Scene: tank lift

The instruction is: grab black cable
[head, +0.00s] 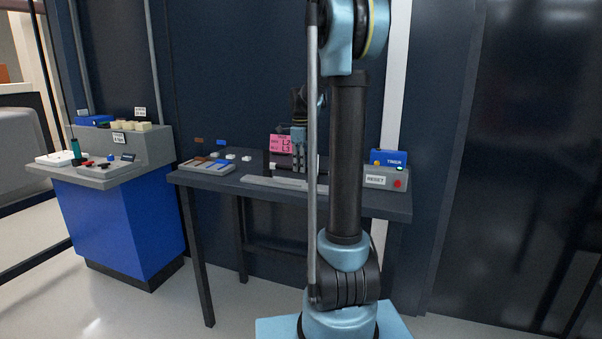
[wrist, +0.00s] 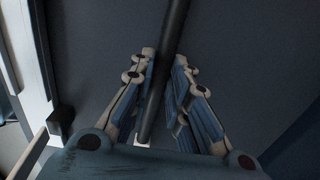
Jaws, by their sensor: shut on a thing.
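In the wrist view, a black cable (wrist: 176,22) runs from the top edge down between the two fingers. It looks straight and slightly tilted, with its lower end near the palm. My gripper (wrist: 166,62) is shut on the cable, one blue-padded finger on each side. In the head view, my gripper (head: 298,133) is small, over the back of the dark table, next to the pink sign. My own arm column hides part of that area, and I cannot make out the cable there.
The dark table (head: 349,206) carries a pink sign (head: 281,144), a grey tray (head: 207,167), a grey reset box (head: 385,178) and a blue timer box (head: 388,157). A blue console (head: 121,222) stands at left. A dark wall rises close behind the table.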

